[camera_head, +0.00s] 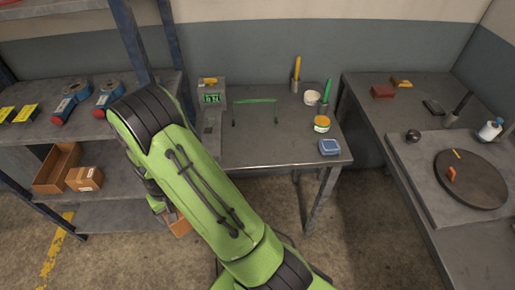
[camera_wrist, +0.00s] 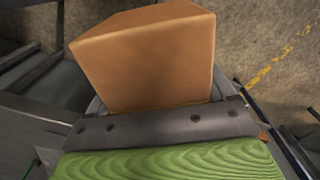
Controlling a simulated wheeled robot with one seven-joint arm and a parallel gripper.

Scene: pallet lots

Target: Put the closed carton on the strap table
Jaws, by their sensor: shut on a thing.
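An orange-brown carton (camera_wrist: 150,58) fills the upper middle of the wrist view, with plain faces and no open flaps visible. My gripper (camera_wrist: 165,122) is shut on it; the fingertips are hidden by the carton. In the head view my green arm hides most of the gripper, and a bit of the carton (camera_head: 180,226) shows below it, low between the shelf and the middle table. The middle table (camera_head: 270,150), which looks like the strap table, carries a thin green strap frame (camera_head: 255,101). The carton is apart from this table's top.
The table also holds a grey device with green display (camera_head: 211,98), tubs (camera_head: 321,124), a blue box (camera_head: 329,147) and upright tools. Its front middle is clear. A shelf (camera_head: 125,215) with a small carton (camera_head: 85,179) stands left; a bench with a turntable (camera_head: 470,180) stands right.

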